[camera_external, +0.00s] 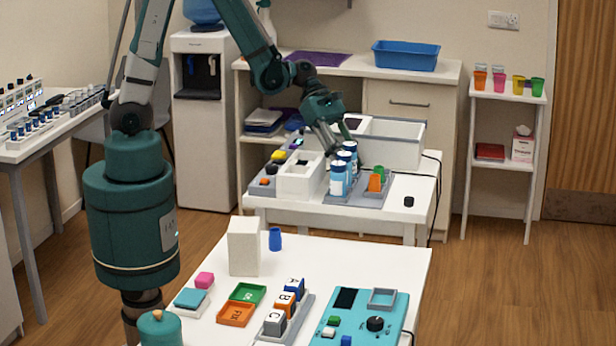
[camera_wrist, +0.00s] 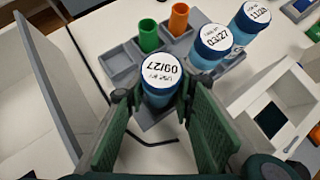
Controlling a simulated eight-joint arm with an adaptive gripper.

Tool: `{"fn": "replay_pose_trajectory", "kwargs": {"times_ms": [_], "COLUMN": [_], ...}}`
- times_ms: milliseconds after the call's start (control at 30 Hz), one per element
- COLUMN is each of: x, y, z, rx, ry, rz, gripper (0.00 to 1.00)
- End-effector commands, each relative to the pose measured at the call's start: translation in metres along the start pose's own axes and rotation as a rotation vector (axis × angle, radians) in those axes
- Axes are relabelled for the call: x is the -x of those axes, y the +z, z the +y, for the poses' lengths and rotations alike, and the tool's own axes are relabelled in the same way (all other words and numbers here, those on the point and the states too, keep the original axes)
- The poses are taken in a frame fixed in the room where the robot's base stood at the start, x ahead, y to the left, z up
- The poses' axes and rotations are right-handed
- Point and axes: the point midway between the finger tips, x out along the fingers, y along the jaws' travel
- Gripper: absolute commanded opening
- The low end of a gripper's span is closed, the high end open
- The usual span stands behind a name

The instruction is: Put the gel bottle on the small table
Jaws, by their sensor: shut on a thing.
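My gripper (camera_external: 343,146) is over the white middle table. In the wrist view, my gripper (camera_wrist: 155,110) is shut on a blue bottle (camera_wrist: 160,90) with a white lid reading 09/27; it stands upright between the fingers. Two similar blue bottles stand beyond it, reading 03/27 (camera_wrist: 213,45) and 11/28 (camera_wrist: 250,28). Two blue bottles (camera_external: 338,180) (camera_external: 345,160) also show in the external view; the held one is partly hidden by my fingers. The small lid print is hard to read, so I cannot tell which is gel. The white table (camera_external: 405,228) bears a grey tray (camera_external: 372,200).
Green (camera_wrist: 148,35) and orange (camera_wrist: 179,18) holders sit in the tray. A white box (camera_external: 298,178) and grey bin (camera_external: 395,145) flank the bottles. A narrow white stand (camera_external: 505,97) holds cups at right. The front table (camera_external: 380,262) has blocks and a teal panel.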

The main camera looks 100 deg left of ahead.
Motion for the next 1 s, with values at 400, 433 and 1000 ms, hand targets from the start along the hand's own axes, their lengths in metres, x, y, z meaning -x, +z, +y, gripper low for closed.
{"fn": "replay_pose_trajectory", "kwargs": {"times_ms": [400, 433, 1000], "x": [-0.0021, -0.002, 0.0062], "y": [-0.0021, -0.0022, -0.0031], "z": [-0.0008, -0.001, -0.0026], "rx": [0.0, 0.0, 0.0], "ry": [-0.001, -0.001, -0.003], "rz": [0.0, 0.0, 0.001], "gripper": [0.43, 0.43, 0.43]}}
